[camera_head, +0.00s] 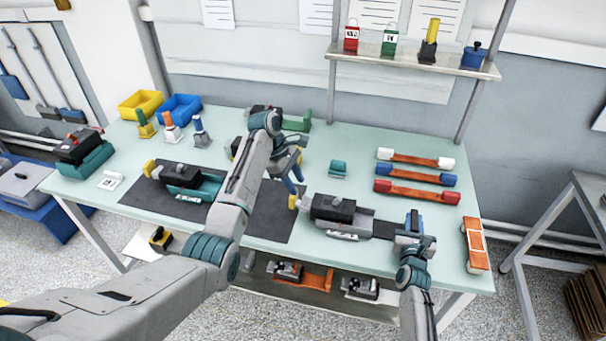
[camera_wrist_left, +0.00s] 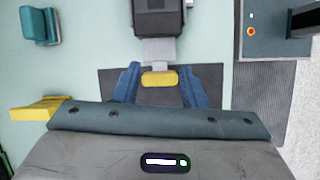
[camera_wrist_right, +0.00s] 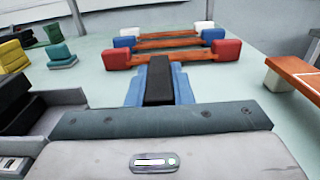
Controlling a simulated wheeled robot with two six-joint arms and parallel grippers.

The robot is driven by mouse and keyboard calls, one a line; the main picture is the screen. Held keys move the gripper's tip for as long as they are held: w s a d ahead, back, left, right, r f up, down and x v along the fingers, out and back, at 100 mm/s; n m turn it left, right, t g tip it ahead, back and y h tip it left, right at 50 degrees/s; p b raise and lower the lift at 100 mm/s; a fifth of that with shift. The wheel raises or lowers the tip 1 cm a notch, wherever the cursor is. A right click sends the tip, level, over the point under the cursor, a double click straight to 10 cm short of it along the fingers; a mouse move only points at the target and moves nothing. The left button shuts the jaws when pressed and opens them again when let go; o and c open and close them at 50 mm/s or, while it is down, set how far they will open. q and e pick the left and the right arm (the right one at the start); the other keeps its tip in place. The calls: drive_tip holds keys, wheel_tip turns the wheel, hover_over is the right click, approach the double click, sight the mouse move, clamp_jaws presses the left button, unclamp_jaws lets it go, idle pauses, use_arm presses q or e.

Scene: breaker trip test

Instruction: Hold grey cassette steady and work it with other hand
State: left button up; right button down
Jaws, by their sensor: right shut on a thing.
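The grey cassette (camera_head: 358,222) with a black top (camera_head: 333,207) lies at the front of the table, right of the dark mat. A grey stem with a yellow tip (camera_head: 293,202) sticks out at its left end and a black bar (camera_head: 385,228) at its right end. My right gripper (camera_head: 413,225) is shut on the black bar, which lies between its blue fingers in the right wrist view (camera_wrist_right: 159,85). My left gripper (camera_head: 294,178) is open; in the left wrist view its blue fingers (camera_wrist_left: 160,90) stand on both sides of the yellow tip (camera_wrist_left: 160,78).
A teal cassette (camera_head: 208,186) lies on the dark mat (camera_head: 150,193). Bars with white, blue and red ends (camera_head: 416,193) lie behind the right gripper. An orange block (camera_head: 475,246) is at the right edge. A teal block (camera_head: 338,167) stands behind the grey cassette.

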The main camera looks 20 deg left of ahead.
use_arm(q)
drive_tip(key=m, duration=0.1)
drive_tip(key=r+m+y, duration=0.1)
drive_tip(key=m, duration=0.3)
drive_tip(key=shift+w+r+y, duration=0.1)
drive_tip(key=shift+r+y, duration=0.2)
drive_tip(key=m, duration=0.2)
drive_tip(key=r+m+y, duration=0.1)
drive_tip(key=shift+r+m, duration=0.1)
drive_tip(key=shift+m, duration=0.3)
drive_tip(key=m, duration=0.1)
drive_tip(key=r+m+y, duration=0.1)
drive_tip(key=m, duration=0.1)
drive_tip(key=shift+a+r, duration=0.1)
drive_tip(key=shift+r, duration=0.05)
wheel_tip(320, 180, down, 10)
drive_tip(key=m, duration=0.2)
drive_tip(key=m+y, duration=0.1)
drive_tip(key=m, duration=0.1)
drive_tip(key=shift+a+m, duration=0.15)
drive_tip(key=shift+m, duration=0.15)
clamp_jaws()
